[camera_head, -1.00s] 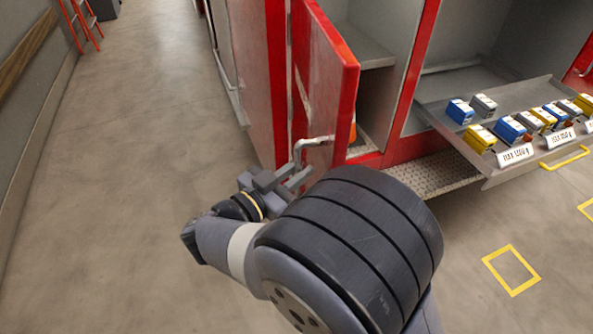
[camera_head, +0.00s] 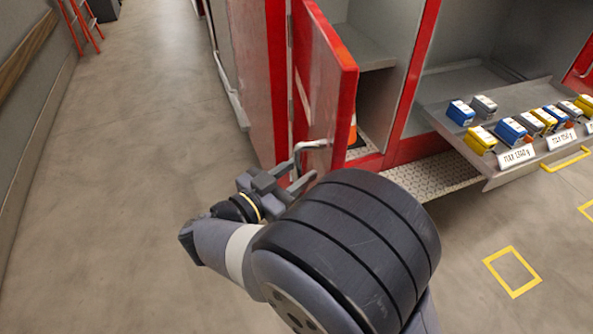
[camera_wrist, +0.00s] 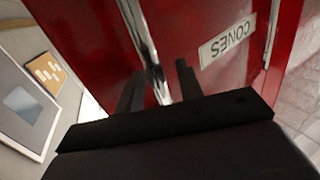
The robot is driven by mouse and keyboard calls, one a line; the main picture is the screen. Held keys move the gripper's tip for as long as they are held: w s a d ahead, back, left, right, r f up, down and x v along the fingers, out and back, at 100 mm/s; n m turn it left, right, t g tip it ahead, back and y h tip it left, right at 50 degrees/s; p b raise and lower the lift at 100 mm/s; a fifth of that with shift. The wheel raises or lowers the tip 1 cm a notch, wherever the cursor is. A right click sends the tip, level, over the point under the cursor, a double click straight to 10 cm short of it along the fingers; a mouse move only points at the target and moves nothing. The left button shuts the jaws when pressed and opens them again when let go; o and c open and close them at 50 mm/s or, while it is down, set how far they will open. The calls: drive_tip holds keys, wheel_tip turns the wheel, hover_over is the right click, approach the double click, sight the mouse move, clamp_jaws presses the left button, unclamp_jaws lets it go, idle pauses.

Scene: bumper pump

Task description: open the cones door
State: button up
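The red cones door (camera_head: 325,90) stands swung out from its compartment. In the wrist view the door (camera_wrist: 90,45) carries a "CONES" label (camera_wrist: 227,42), seen upside down. Its metal handle (camera_head: 312,145) is near the lower outer edge and shows as a shiny bar (camera_wrist: 146,45) in the wrist view. My gripper (camera_wrist: 160,86) has its two fingers apart, with the handle between them and gaps visible on both sides. My gripper (camera_head: 291,186) is at the handle's lower end in the head view. An orange cone (camera_head: 352,131) shows partly behind the door.
A pulled-out tray (camera_head: 490,170) with blue, grey and yellow boxes is at the right. A tread-plate step (camera_head: 425,180) lies below the compartments. Floor (camera_head: 130,130) at the left is clear; a red ladder (camera_head: 82,25) stands far back.

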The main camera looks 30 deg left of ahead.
drive_tip(key=b+v, duration=0.2)
drive_tip(key=v, duration=0.8)
drive_tip(key=shift+s+b, duration=0.3)
drive_tip(key=shift+b, duration=0.05)
drive_tip(key=shift+w+a, duration=0.1)
drive_tip(key=shift+w, duration=0.05)
drive_tip(key=p+x, duration=0.2)
drive_tip(key=x, duration=0.8)
drive_tip(key=shift+p, duration=0.4)
drive_tip(key=shift+w, duration=0.25)
drive_tip(key=shift+w+d, duration=0.15)
drive_tip(key=shift+d, duration=0.3)
drive_tip(key=shift+a, duration=0.15)
